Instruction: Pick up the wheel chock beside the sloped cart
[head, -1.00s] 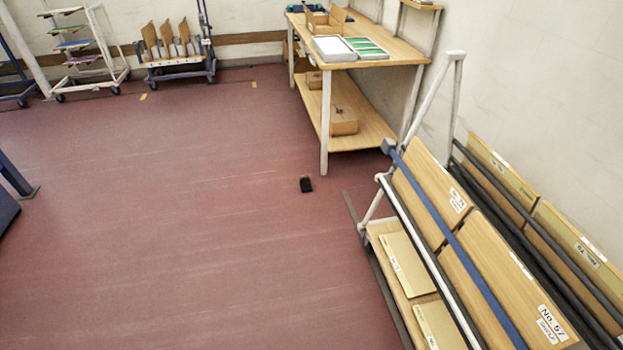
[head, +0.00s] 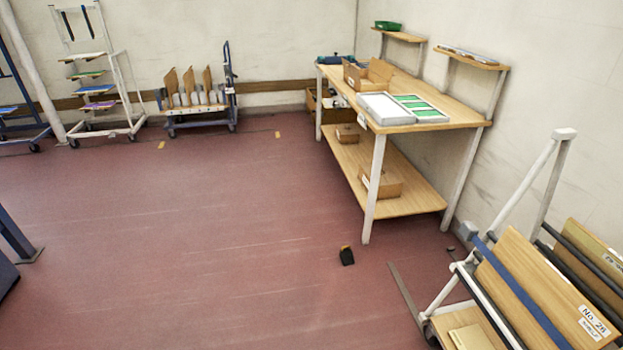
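A small black wheel chock (head: 346,256) with a yellow top edge lies on the red floor, right of the middle of the head view. It is to the left of the sloped cart (head: 497,300), a white-framed cart holding tilted wooden boards, and stands clear of it. A grey strip on the floor lies between the two. The chock is also just in front of the near leg of the wooden workbench. My gripper does not show in the head view.
The workbench (head: 408,205) has a lower shelf with boxes and trays on top. A flat grey floor strip (head: 405,296) runs beside the cart. Racks and a trolley (head: 196,105) stand along the back wall. A blue post base (head: 18,240) is at the left edge. The middle floor is clear.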

